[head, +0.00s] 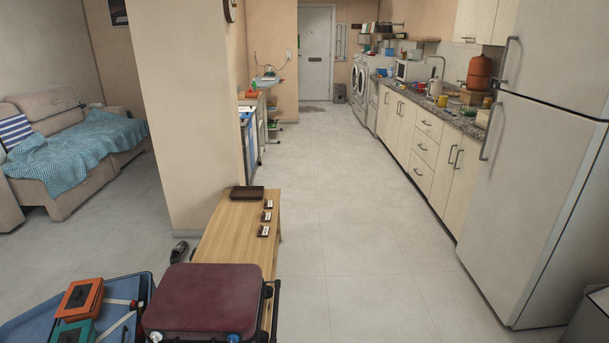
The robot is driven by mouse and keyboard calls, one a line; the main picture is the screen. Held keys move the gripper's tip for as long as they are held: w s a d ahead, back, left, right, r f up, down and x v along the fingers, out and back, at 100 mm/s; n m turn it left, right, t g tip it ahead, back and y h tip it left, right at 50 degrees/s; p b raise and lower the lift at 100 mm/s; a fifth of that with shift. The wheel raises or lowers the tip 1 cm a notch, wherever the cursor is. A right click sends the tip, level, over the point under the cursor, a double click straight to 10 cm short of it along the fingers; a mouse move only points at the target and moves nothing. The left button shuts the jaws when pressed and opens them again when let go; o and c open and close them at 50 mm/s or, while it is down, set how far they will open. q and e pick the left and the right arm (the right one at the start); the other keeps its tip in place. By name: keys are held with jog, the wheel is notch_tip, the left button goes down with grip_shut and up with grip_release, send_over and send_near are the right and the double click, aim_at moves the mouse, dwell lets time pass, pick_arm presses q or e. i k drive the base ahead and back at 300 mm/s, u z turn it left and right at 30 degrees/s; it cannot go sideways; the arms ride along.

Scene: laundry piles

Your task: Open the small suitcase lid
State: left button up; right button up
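A small dark red suitcase (203,297) lies flat at the bottom of the head view, at the near end of a wooden bench. Its lid looks shut. A pale round fitting (155,337) and a blue one (232,338) show at its near edge, which is cut off by the frame. Dark bars, perhaps a handle, show at its right side. Neither of my grippers is in view.
The wooden bench (228,230) carries a dark tray (247,193) and several small labelled blocks. A fridge (540,170) stands right; the middle floor (350,230) is clear.

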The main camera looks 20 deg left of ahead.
aim_at(192, 302)
jog(key=u, duration=1.5)
jog(key=k, duration=0.65)
jog(key=u, duration=0.35)
jog(key=i, duration=1.05)
jog(key=z, duration=0.85)
jog(key=i, duration=0.25)
jog(key=z, duration=0.25)
